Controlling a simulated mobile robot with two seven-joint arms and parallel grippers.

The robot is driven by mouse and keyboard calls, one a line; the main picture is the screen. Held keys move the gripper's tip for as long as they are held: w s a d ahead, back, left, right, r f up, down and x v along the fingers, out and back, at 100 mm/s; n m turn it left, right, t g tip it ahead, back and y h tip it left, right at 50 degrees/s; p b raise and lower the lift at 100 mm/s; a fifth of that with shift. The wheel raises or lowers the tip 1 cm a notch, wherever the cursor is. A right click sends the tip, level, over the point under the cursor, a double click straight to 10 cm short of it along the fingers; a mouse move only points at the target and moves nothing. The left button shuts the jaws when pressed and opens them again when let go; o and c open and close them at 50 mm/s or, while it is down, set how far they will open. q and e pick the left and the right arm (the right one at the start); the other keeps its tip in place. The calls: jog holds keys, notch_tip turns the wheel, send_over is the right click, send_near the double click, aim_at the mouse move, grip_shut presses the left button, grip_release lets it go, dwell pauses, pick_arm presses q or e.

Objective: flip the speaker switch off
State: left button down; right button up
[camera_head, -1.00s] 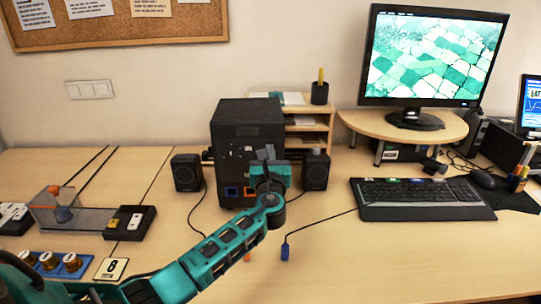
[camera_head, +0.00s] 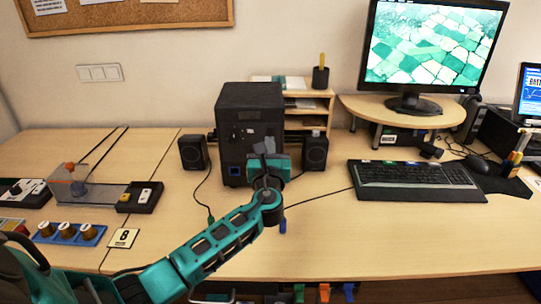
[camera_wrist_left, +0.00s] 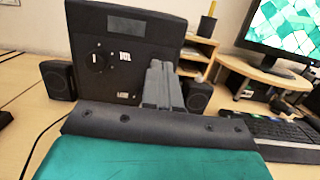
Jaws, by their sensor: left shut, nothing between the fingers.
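Two small black speakers stand beside a large black box (camera_head: 232,120): the left speaker (camera_head: 193,152) and the right speaker (camera_head: 314,152). In the left wrist view the box (camera_wrist_left: 120,45) has a round dark knob (camera_wrist_left: 98,60) with small white labels on its face. I cannot make out clearly which part is the speaker switch. My left gripper (camera_head: 262,146) is shut and empty in front of the box's right half, hiding part of its face. Its closed fingers show in the left wrist view (camera_wrist_left: 160,78), to the right of the knob. Whether they touch the box is unclear. My right gripper is out of view.
A keyboard (camera_head: 415,178) and a monitor (camera_head: 430,45) on a stand are at the right. A panel of brown knobs (camera_head: 68,232) and a black switch box (camera_head: 140,197) are at the left. Thin cables lie around the box. The table's front right is clear.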

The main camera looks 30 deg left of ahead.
pick_arm(q)
jog(key=v, duration=0.2)
jog(key=r+v, duration=0.1)
jog(key=v, duration=0.2)
jog(key=shift+s+d+r, duration=0.1)
jog(key=shift+s+d, duration=0.1)
jog(key=shift+s, duration=0.1)
